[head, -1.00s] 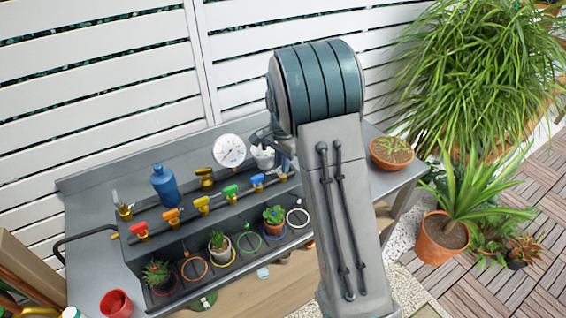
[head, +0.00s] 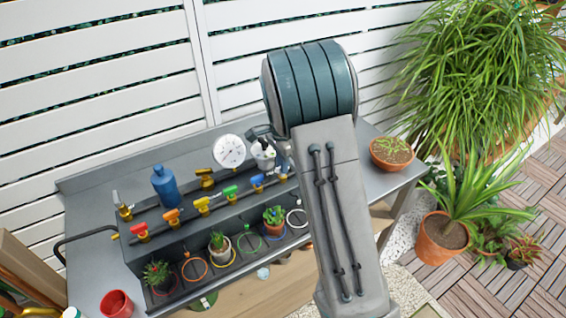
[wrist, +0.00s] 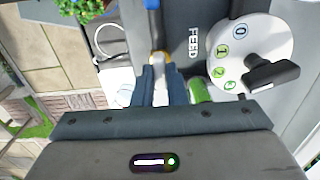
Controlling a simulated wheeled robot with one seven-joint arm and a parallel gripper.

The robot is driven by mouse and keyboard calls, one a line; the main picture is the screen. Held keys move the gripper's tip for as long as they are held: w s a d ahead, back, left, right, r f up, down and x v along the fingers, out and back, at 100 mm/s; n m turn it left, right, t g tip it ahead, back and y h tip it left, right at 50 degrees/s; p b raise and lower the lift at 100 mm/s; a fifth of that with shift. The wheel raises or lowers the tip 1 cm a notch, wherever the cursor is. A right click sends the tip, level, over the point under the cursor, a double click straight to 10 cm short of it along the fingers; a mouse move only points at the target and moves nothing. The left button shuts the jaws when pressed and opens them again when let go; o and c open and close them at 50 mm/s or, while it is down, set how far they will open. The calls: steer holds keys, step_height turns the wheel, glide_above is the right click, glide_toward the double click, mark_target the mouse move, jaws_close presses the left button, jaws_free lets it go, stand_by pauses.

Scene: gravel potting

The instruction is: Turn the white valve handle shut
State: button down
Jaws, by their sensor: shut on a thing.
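In the wrist view my gripper (wrist: 161,85) is shut on the white valve handle (wrist: 160,94), with a finger on each side of it. A brass valve part (wrist: 159,57) shows just beyond the fingertips. Most of the handle is hidden between the fingers, so its exact angle is hard to tell. In the head view my arm hides the white valve and most of the gripper, at the right end of the valve row.
The blue valve handle (head: 257,180) is the nearest neighbour; green (head: 230,190), yellow (head: 202,204), orange (head: 171,215) and red (head: 139,230) handles follow leftward. A numbered white dial (wrist: 235,45) with a black knob (wrist: 272,75) sits close right of the gripper. Potted plants stand below the valves.

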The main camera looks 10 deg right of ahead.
steer(key=c, duration=1.5)
jaws_free()
steer(key=shift+o, duration=0.2)
steer(key=shift+r, duration=0.1)
step_height(320, 180, up, 14)
steer(key=b, duration=0.1)
steer(key=s+f+n+t, duration=0.2)
steer(key=s+n, duration=1.2)
steer(key=s, duration=1.4)
steer(key=shift+s+d+f+n+t, duration=0.2)
steer(key=shift+n+t, duration=0.2)
steer(key=shift+t, duration=0.3)
